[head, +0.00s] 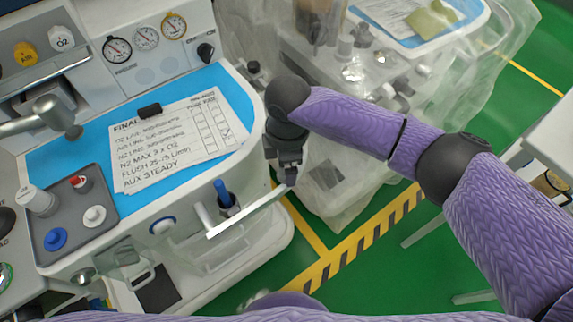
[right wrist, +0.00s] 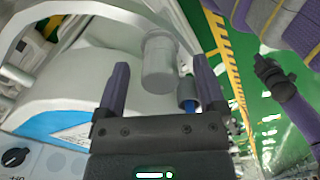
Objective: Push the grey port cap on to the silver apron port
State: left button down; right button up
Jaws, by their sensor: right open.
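My right gripper (head: 291,178) points down beside the right end of the white rail at the cart's front right corner. In the right wrist view its two fingers (right wrist: 161,85) stand apart. A grey cylinder (right wrist: 160,62) shows between and beyond the fingertips, with a gap on each side. It looks like the grey port cap, but I cannot tell whether it touches a port; the gripper hides this spot in the head view. A silver round fitting (head: 85,277) sits on the cart's front apron at the lower left. My left gripper is not in view.
A blue pen in a holder (head: 226,197) stands close to the rail (head: 245,213). A grey tray (head: 75,222) with coloured caps and a checklist (head: 170,145) lie on the worktop. A plastic-covered cart (head: 340,190) stands behind my right arm.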

jog(key=shift+r, duration=0.1)
grip_shut()
